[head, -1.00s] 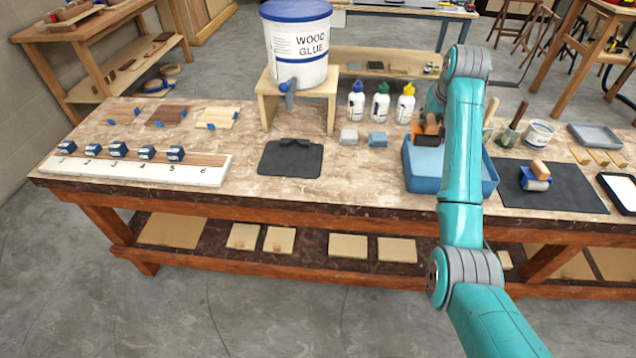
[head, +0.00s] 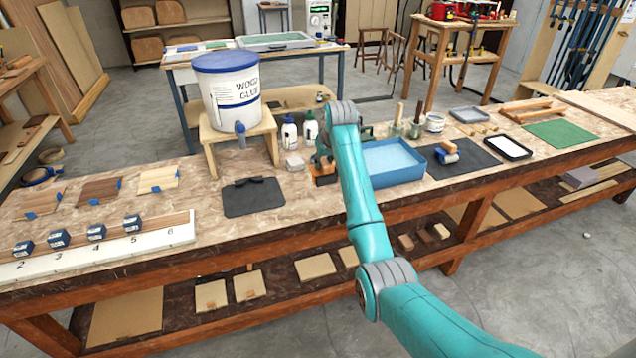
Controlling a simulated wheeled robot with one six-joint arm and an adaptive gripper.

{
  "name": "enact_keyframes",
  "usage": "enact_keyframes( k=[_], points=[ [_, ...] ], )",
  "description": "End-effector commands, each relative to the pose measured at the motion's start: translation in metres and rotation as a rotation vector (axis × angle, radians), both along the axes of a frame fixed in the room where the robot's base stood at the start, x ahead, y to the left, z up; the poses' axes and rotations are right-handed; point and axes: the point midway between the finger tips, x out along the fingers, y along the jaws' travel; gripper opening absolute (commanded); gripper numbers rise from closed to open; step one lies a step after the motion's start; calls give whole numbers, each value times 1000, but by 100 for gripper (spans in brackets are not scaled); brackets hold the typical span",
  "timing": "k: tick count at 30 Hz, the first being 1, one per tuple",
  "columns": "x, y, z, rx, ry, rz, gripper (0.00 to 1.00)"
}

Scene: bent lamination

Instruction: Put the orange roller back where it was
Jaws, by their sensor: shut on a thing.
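The orange roller (head: 325,181), a small orange and dark piece, shows below my gripper (head: 322,168), just left of the blue tray. My gripper is shut on it, its fingers mostly hidden by my arm. I cannot tell whether the roller touches the bench. The blue tray (head: 410,177) has a light blue inside and stands right of my arm. A second roller (head: 446,152), with an orange part and a blue part, lies on the dark mat (head: 470,162) at the right.
A glue bucket (head: 230,95) stands on a wooden stand.

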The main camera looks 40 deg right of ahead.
Motion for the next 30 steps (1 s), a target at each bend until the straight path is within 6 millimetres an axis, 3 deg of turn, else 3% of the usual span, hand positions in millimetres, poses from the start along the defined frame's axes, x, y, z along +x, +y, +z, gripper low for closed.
enact_keyframes(
  k=[15, 30],
  points=[
    [0, 1, -60, 0, 0, 0, 3],
    [0, 1, -68, 0, 0, 0, 3]
  ],
)
